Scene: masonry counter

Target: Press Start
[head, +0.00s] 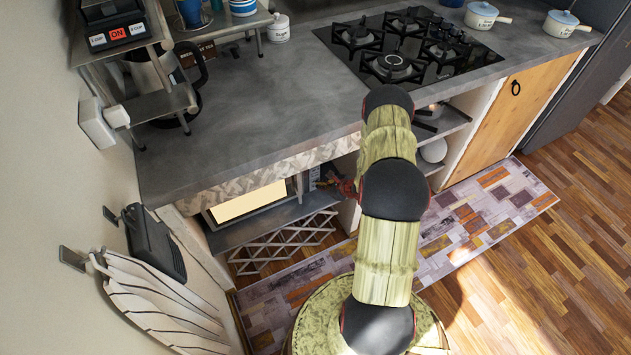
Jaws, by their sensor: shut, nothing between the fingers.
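A microwave with a pale, bright window (248,201) sits in the open bay under the counter. Its right-hand end shows as a narrow light strip (298,187) beside the window. I cannot make out a Start button or any lettering there at this size. My gripper (322,182) is just right of that strip, under the counter's front edge, and points left towards it. It is small and dark with red parts, and is shut and empty. I cannot tell whether its fingertips touch the panel. My arm hides the counter front to the right of it.
The grey counter (250,105) overhangs the bay, with a black gas hob (410,45) at right. A white lattice rack (285,243) stands below the microwave. A coffee pot and shelves stand at left. A patterned rug (490,205) covers the floor in front.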

